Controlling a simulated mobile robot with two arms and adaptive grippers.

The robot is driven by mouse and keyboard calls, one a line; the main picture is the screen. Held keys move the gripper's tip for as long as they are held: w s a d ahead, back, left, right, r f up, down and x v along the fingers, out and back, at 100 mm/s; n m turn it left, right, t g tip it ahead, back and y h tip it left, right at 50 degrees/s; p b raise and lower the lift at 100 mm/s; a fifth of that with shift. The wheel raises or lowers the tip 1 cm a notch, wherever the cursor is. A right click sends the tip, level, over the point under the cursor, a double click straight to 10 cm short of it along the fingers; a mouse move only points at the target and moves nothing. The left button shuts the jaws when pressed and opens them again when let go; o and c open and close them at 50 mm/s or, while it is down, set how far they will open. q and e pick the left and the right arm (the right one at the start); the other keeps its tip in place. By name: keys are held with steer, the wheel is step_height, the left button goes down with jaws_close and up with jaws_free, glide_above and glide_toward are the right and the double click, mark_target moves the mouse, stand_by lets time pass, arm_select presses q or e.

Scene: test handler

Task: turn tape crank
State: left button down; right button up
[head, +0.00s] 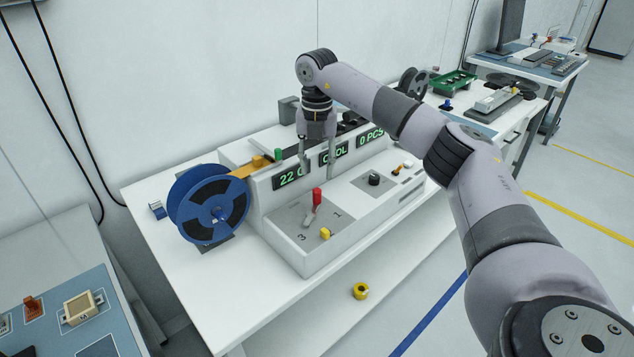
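A white test handler (330,228) stands on a white table, with a lit display reading "22", "COOL" and "0 PCS". A blue tape reel (207,205) stands at its left end. On the handler's front deck are a red-handled lever (316,197) by the marks 3 and 1, a black knob (374,180), and a small orange crank-like part with a light knob (402,168). I cannot tell surely which is the tape crank. My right gripper (317,172) points down in front of the display, behind the red lever, fingers apart and empty. My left gripper is out of view.
A blue-matted bench (68,320) is at lower left. More benches with a green tray (452,82) stand at back right.

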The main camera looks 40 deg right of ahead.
steer(key=shift+r, duration=1.7)
steer(key=shift+s+f, duration=0.1)
